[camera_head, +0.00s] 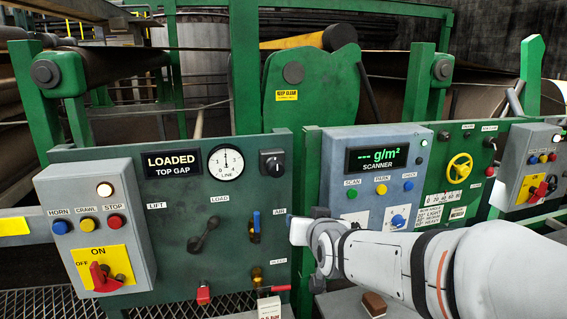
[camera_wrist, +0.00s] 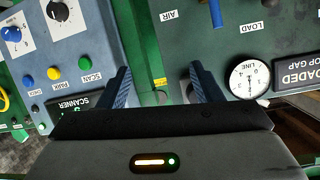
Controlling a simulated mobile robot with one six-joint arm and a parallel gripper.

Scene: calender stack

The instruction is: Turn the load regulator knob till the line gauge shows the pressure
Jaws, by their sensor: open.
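The line gauge (camera_head: 225,163) is a round white dial on the green panel, its needle pointing roughly straight up. It also shows upside down in the wrist view (camera_wrist: 249,76), right of my gripper. A black knob (camera_head: 272,161) on a dark square plate sits just right of the gauge; I take it for the load regulator knob, though no label on it is readable. My gripper (camera_wrist: 160,70) is open and empty, its two fingers pointing at the panels. In the wrist view the right finger largely hides the knob's area.
A black lever (camera_head: 206,236) sits under the LOAD label, with a blue-handled valve (camera_head: 255,224) to its right. The grey scanner box (camera_head: 383,180) is right of the gap between panels. A grey switch box (camera_head: 96,225) with a red rotary switch stands left.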

